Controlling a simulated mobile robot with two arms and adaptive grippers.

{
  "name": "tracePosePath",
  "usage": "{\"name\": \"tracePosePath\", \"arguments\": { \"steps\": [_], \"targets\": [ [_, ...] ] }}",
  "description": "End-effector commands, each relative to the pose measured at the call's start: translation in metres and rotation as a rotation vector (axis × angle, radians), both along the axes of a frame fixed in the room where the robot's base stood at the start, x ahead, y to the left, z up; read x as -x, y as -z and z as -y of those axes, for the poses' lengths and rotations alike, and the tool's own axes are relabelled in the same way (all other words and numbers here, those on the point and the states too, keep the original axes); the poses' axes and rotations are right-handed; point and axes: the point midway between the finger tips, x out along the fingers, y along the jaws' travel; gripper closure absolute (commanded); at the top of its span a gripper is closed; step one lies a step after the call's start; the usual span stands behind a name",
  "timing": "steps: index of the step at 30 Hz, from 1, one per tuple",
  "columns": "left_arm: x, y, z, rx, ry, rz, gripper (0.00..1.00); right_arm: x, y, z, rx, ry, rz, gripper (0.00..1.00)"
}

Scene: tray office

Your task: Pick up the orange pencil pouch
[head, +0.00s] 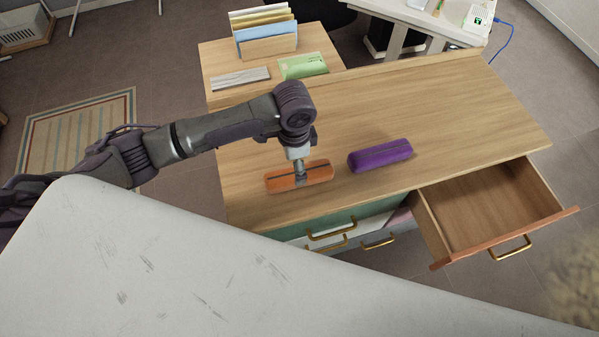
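The orange pencil pouch (318,174) lies on the wooden desk top, left of a purple pouch (380,154). My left arm comes in from the left, and my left gripper (299,176) points down at the middle of the orange pouch. Its fingertips are at the pouch and small in the view, so I cannot tell whether they are open or shut on it. The pouch appears to rest on the desk. My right gripper is not in view.
An open empty drawer (480,215) sticks out at the desk's front right. A file holder (266,47), a green envelope (303,66) and a grey striped item (240,77) are on the lower surface behind. The desk's right part (470,110) is clear.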

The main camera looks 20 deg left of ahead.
Motion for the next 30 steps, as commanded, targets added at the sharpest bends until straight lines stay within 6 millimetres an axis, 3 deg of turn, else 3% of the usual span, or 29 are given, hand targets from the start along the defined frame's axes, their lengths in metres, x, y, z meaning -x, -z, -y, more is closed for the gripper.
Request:
{"name": "tracePosePath", "arguments": {
  "steps": [5,14,19,27,30],
  "targets": [
    [0.0,0.021,0.0,0.0,0.0,0.0,0.12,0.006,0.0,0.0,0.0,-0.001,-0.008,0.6],
    [-0.011,0.051,0.006,-0.001,-0.001,-0.001,0.12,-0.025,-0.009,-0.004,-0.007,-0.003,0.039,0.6],
    [-0.011,0.072,0.006,-0.001,-0.001,0.0,0.12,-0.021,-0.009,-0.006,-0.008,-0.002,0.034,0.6],
    [-0.012,0.075,0.006,0.0,0.0,0.002,0.12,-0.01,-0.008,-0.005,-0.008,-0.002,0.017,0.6],
    [-0.012,0.075,0.006,0.0,0.0,0.002,0.28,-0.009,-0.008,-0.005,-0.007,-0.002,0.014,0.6]
  ]
}}
